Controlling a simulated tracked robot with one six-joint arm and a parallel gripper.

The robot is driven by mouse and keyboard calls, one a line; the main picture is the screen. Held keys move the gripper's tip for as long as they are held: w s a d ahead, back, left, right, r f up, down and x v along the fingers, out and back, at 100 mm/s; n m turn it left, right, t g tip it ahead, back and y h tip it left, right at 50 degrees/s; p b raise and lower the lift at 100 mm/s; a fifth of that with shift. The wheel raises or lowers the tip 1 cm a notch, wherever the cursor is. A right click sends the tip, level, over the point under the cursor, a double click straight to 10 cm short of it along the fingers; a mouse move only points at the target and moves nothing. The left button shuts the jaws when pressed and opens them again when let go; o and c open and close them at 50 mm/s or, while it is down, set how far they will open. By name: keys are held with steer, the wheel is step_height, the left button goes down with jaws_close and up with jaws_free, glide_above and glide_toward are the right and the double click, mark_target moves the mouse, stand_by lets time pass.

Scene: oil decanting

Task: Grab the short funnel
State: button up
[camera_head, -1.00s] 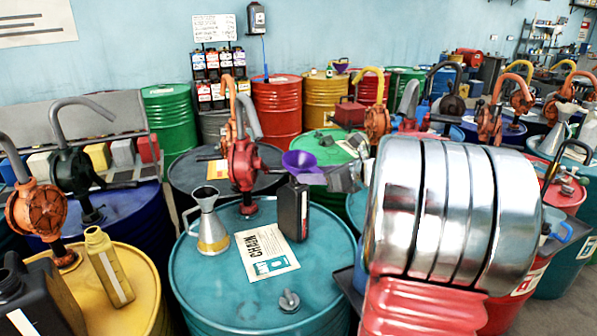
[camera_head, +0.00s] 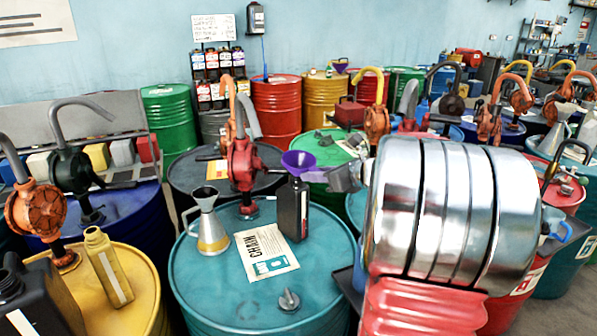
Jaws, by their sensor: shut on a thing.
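A short purple funnel (camera_head: 298,163) shows just above the top of a black bottle (camera_head: 292,212) on the teal drum (camera_head: 320,295). My gripper (camera_head: 330,176) is at the funnel's right side and shut on it. The funnel's wide mouth faces up. Its lower part is hidden behind the bottle, so I cannot tell whether its spout touches anything. A taller metal funnel-topped jug (camera_head: 207,222) stands to the left on the same drum.
A red hand pump (camera_head: 243,165) rises from the teal drum behind the bottle. A paper label (camera_head: 266,252) and a grey cap (camera_head: 289,300) are on its top. A yellow drum with a yellow bottle (camera_head: 108,265) is at left. My own arm hides much of the right side.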

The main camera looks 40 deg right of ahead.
step_height(320, 180, up, 10)
steer(key=shift+r, duration=0.1)
stand_by(0.6)
steer(key=shift+s, duration=0.15)
stand_by(0.5)
